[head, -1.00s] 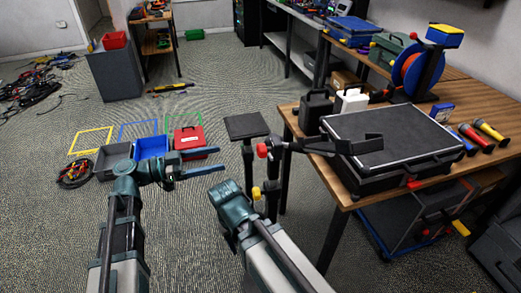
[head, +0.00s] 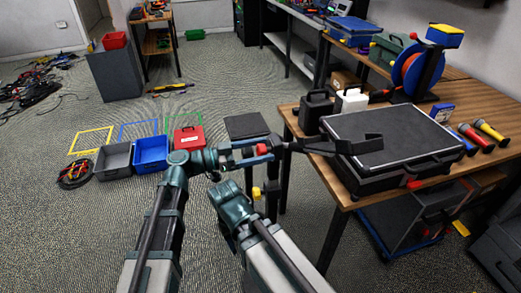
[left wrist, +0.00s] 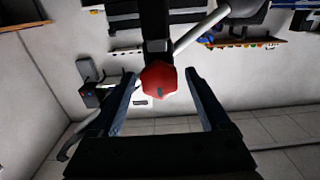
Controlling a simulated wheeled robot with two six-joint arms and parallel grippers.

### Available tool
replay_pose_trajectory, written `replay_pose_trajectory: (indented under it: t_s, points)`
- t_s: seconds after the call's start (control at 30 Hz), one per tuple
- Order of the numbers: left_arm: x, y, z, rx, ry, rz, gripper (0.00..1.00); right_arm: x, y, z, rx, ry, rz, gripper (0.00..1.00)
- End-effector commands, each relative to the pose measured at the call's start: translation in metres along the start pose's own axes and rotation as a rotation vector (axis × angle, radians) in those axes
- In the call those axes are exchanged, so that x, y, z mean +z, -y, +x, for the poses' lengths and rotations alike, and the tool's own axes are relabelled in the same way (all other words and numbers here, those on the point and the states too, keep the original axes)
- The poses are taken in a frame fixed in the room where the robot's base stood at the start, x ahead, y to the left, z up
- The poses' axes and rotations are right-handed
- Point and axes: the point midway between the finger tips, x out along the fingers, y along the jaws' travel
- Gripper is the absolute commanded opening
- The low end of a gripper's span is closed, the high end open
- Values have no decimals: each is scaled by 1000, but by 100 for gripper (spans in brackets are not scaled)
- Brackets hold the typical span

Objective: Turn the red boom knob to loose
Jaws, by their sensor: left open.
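The red boom knob (head: 262,150) sits at the joint of a dark stand and boom, left of the wooden table. In the left wrist view the red knob (left wrist: 159,79) shows between the fingertips, with a small dark mark on its face. My left gripper (head: 256,152) is open, its two fingers on either side of the knob. In the left wrist view my left gripper (left wrist: 158,88) shows a gap on each side of the knob. The dark boom (head: 310,147) reaches right over the black case. My right gripper is not in view.
A yellow knob (head: 256,193) is lower on the stand. The wooden table (head: 345,200) holds a black case (head: 390,140), microphones and a cable reel (head: 412,72). Grey and blue bins (head: 152,156) and a red box (head: 189,138) stand on the floor to the left.

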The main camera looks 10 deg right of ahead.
Motion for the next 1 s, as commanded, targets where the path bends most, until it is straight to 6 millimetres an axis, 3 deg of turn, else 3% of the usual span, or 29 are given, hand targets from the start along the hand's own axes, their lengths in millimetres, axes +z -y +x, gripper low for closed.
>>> replay_pose_trajectory:
  t_s: [0.3, 0.73, 1.0]
  points:
    - [0, 0, 2, 0, 0, 0, 80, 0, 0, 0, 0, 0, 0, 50]
    - [0, 0, 2, 0, 0, 0, 2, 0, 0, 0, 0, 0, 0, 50]
    - [0, 0, 2, 0, 0, -24, 0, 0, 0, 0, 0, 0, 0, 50]
